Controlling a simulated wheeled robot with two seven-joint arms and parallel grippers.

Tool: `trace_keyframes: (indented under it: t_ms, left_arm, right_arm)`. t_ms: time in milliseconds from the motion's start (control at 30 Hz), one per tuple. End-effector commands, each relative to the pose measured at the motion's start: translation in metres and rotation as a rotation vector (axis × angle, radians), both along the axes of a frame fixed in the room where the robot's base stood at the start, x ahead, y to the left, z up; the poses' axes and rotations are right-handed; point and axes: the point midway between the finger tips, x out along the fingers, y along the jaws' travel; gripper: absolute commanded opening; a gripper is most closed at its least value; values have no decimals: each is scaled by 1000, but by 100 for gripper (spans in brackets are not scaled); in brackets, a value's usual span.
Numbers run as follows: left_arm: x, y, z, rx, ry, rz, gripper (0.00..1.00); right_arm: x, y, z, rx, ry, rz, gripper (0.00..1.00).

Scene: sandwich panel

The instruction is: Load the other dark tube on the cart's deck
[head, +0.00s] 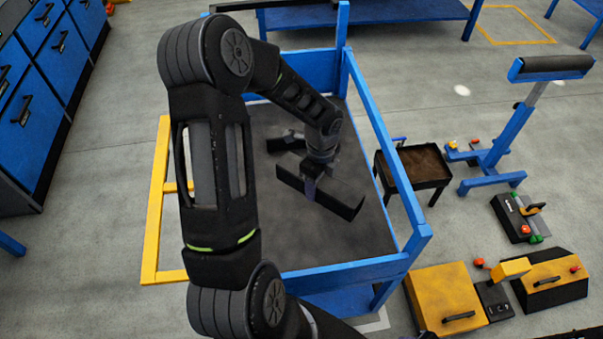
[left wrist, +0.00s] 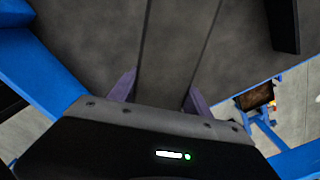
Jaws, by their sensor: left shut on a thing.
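My left gripper (head: 311,184) is over the cart's deck (head: 285,225), shut on a long dark tube (head: 342,200). The tube lies across the right half of the deck area, pointing toward the lower right. I cannot tell whether it touches the deck. In the left wrist view the held tube (left wrist: 178,45) runs between the two purple fingers of the gripper (left wrist: 160,95). The other dark tube (head: 283,143) lies on the deck farther back, partly hidden by my arm. A dark block end (left wrist: 283,25) shows at the upper right of the wrist view. My right gripper is not in view.
Blue rails (head: 385,150) bound the cart's right side, and a yellow frame (head: 152,215) stands at its left. A dark tray stand (head: 425,165), a blue roller stand (head: 500,140) and a yellow box (head: 445,297) stand to the right. The near deck is clear.

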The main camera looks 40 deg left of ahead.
Motion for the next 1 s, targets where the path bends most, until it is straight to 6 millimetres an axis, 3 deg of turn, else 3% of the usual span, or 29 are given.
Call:
trace_keyframes:
  t_ms: [333, 700, 1000]
  left_arm:
    - [1, 0, -3, 0, -1, 0, 0]
    - [1, -1, -54, -1, 0, 0, 0]
    - [1, 0, -62, 1, -3, 2, 0]
  right_arm:
    - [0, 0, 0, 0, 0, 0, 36]
    - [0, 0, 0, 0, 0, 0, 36]
    - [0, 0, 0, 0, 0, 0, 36]
